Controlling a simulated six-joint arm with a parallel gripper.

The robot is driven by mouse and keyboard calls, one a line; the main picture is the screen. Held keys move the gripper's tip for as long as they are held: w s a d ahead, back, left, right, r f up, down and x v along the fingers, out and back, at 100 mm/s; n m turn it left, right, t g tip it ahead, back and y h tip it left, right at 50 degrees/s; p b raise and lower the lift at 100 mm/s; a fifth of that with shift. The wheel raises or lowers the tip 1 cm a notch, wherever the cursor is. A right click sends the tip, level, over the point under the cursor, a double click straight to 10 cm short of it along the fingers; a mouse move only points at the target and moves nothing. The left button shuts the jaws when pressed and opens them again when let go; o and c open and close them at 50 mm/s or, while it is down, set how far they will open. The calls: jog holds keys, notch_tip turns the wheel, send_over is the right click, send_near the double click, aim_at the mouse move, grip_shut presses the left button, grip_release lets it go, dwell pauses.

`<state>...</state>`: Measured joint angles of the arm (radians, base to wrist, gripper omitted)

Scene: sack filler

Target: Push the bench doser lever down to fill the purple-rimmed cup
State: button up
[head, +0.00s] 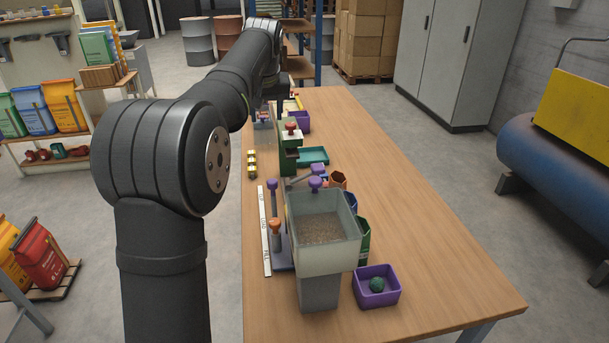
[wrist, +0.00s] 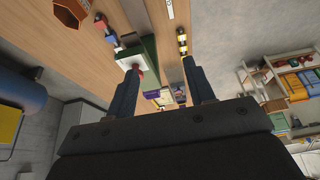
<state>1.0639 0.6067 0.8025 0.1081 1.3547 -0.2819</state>
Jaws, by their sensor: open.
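The bench doser (head: 322,258) stands near the front of the bench, with a translucent hopper of brown grains on a grey body. A purple knob (head: 316,183) shows behind the hopper, by a grey bar; I cannot tell how they join. A purple-knobbed upright rod (head: 272,185) and an orange-knobbed one (head: 275,227) stand left of the hopper. I cannot make out a purple-rimmed cup; the doser may hide it. My gripper (wrist: 165,88) is open and empty in the wrist view, above the bench. In the head view it is mostly hidden, farther back than the doser.
A purple box (head: 377,293) with a green ball stands right of the doser. An orange-brown hexagonal cup (head: 338,180) and green and blue containers stand behind it. A green device with a red knob (head: 291,140) stands farther back. The bench's right side (head: 430,220) is clear.

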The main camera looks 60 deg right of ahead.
dwell(0.3)
jog(key=shift+s, duration=0.2)
jog(key=c, duration=0.5)
jog(key=s+m, duration=0.2)
jog(key=s, duration=0.1)
jog(key=s+m+g+y, duration=0.1)
jog(key=s, duration=0.1)
jog(key=shift+s+d+f+m, duration=0.2)
jog(key=shift+d+m, duration=0.1)
jog(key=shift+d, duration=0.1)
grip_shut()
jog(key=m+g+y, duration=0.2)
jog(key=m+y, duration=0.1)
jog(key=m, duration=0.4)
send_near(318, 166)
jog(key=shift+d+r, duration=0.1)
jog(key=shift+r, duration=0.15)
jog(key=shift+w+a+f, duration=0.1)
jog(key=shift+a+f, duration=0.05)
jog(key=shift+f, duration=1.55)
jog(key=shift+a+f, duration=0.2)
jog(key=shift+f, duration=1.55)
